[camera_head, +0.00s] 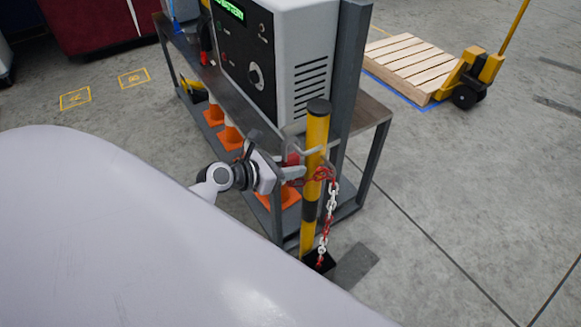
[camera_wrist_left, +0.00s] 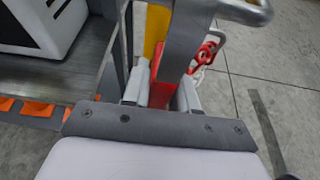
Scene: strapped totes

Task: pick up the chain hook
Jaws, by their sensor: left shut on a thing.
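The chain hook has a red body (camera_wrist_left: 167,94) and a grey metal bar that bends over at the top of the left wrist view. My left gripper (camera_wrist_left: 160,95) is shut on the red body, one finger on each side. In the head view my left gripper (camera_head: 287,173) is beside the yellow-and-black post (camera_head: 317,133), at its upper part. A red and white chain (camera_head: 332,196) hangs by the post, its red links next to the hook. The gripper hides part of the hook. My right gripper is not in view.
A grey workbench (camera_head: 372,108) with a control cabinet (camera_head: 305,55) stands close behind the post. Orange cones (camera_head: 230,137) are under it. A wooden pallet (camera_head: 408,62) and yellow pallet jack (camera_head: 470,75) are at the back right. The floor at right is clear.

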